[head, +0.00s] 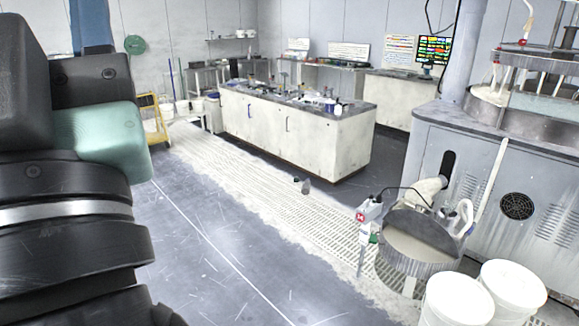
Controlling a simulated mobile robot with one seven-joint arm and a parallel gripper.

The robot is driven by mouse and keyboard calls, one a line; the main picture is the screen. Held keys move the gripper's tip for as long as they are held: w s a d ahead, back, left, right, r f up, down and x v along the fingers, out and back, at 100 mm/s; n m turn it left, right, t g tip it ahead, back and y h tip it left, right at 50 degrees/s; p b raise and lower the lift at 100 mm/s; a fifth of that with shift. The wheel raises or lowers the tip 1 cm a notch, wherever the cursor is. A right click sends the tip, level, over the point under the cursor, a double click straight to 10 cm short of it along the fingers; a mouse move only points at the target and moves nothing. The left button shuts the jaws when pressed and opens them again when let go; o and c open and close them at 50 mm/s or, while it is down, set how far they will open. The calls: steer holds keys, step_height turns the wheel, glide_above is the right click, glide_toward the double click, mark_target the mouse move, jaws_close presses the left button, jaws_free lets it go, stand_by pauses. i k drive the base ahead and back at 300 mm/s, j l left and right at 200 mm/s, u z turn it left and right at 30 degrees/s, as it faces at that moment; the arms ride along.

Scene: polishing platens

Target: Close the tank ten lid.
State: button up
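A round metal tank (412,266) stands on the floor at the lower right of the head view. A dark grey, rounded lid-like plate (422,232) covers the rear part of its top. The front part shows a pale beige surface, and I cannot tell whether that is slurry or another cover. Pipes and a hose sit above the plate. No tank number is readable, so I cannot tell if this is tank ten. My arm links fill the left edge; my gripper is outside the view.
White buckets (458,301) stand right in front of the tank. A small post with a red-and-white box (368,212) stands at its left. A grey machine cabinet (510,190) is behind it. A small bottle (306,186) stands on the floor grating. The grey floor (225,235) at left is clear.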

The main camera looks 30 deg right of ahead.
mark_target(423, 227)
steer(key=i+l+z, duration=1.1)
steer(key=i+z, duration=0.25)
steer(key=i+l, duration=0.1)
steer(key=i, duration=0.55)
steer(key=i+l, duration=0.1)
steer(key=i, duration=0.5)
